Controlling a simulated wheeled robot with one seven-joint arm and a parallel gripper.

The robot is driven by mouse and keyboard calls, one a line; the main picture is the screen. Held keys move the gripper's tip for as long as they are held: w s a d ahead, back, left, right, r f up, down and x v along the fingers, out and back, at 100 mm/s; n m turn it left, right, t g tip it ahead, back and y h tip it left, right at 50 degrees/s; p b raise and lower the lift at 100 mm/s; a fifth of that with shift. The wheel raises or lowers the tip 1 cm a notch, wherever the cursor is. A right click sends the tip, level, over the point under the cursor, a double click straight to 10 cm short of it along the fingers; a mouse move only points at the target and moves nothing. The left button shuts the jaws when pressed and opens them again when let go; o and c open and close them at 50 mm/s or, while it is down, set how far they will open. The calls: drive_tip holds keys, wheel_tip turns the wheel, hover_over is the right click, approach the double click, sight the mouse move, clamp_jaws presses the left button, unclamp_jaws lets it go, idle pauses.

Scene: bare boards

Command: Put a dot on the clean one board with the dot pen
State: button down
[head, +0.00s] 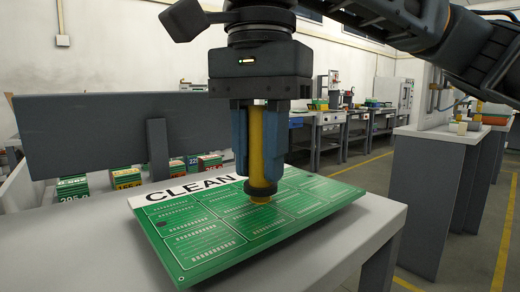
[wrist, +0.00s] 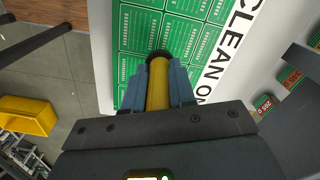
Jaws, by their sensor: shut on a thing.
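My gripper (head: 260,170) is shut on the dot pen (head: 256,138), a yellow shaft with a black collar near its lower end. The pen is upright, tip down, over the middle of the green board (head: 200,262). I cannot tell whether the tip touches the board. In the wrist view, the pen (wrist: 157,88) stands between the blue fingers, over the board (wrist: 131,30). A small dark mark shows near the board's left edge; the spot under the pen is hidden.
The board lies on a pale grey table (head: 350,240), with bare surface to its right. A grey upright panel (head: 90,130) stands behind at left. Several numbered stacks of boards (head: 126,178) are beyond it. A yellow bin (wrist: 28,115) is on the floor.

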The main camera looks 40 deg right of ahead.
drive_tip(key=shift+r+p, duration=2.45)
drive_tip(key=shift+r, duration=1.05)
